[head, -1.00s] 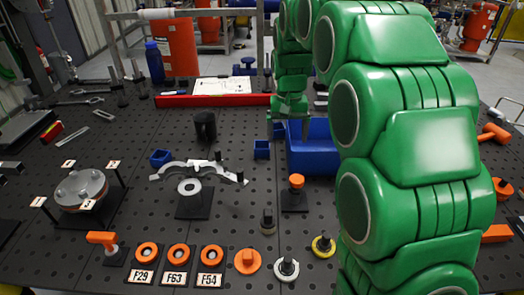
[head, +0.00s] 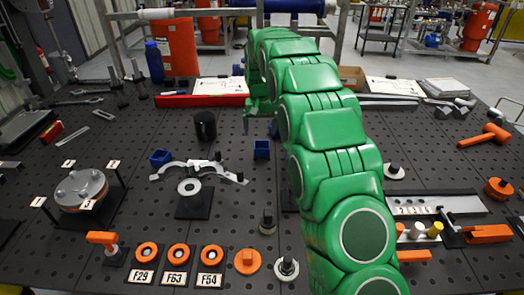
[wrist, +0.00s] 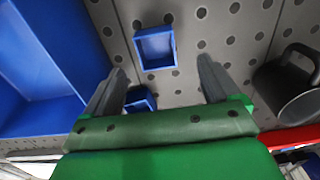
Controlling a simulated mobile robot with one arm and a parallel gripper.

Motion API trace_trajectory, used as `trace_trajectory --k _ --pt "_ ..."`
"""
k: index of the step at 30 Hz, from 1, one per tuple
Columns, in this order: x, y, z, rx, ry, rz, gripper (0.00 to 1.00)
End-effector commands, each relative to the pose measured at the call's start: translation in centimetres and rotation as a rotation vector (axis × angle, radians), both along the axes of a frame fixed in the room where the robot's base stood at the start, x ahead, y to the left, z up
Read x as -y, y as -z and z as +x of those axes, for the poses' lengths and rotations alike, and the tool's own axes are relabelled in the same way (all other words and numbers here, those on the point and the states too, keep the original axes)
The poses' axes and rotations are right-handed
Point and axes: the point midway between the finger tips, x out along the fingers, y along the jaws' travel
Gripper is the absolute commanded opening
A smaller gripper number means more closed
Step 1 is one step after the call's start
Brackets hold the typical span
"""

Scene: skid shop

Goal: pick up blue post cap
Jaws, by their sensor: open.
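A small blue square open cap (head: 262,149) stands on the perforated black table, in front of my gripper in the head view. In the wrist view it is the blue square cap (wrist: 154,48), just beyond my fingertips. A second blue piece (wrist: 138,100) lies between my fingers, partly hidden by my gripper's body. Another blue cap (head: 160,157) stands farther left, by the grey curved bracket. My gripper (wrist: 162,82) is open and empty above the table; both fingers show. In the head view my gripper (head: 257,122) hangs down, partly hidden by my arm.
A large blue bin (wrist: 40,60) stands close left in the wrist view, and a black mug (wrist: 290,90) right. The grey curved bracket (head: 205,170) and orange rings (head: 178,252) are nearer the front.

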Motion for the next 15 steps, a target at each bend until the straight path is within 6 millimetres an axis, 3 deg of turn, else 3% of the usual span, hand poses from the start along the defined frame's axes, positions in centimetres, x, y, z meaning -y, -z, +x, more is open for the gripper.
trace_trajectory --k 15 --pt "0.3 3.9 0.0 0.0 -0.001 0.0 0.89"
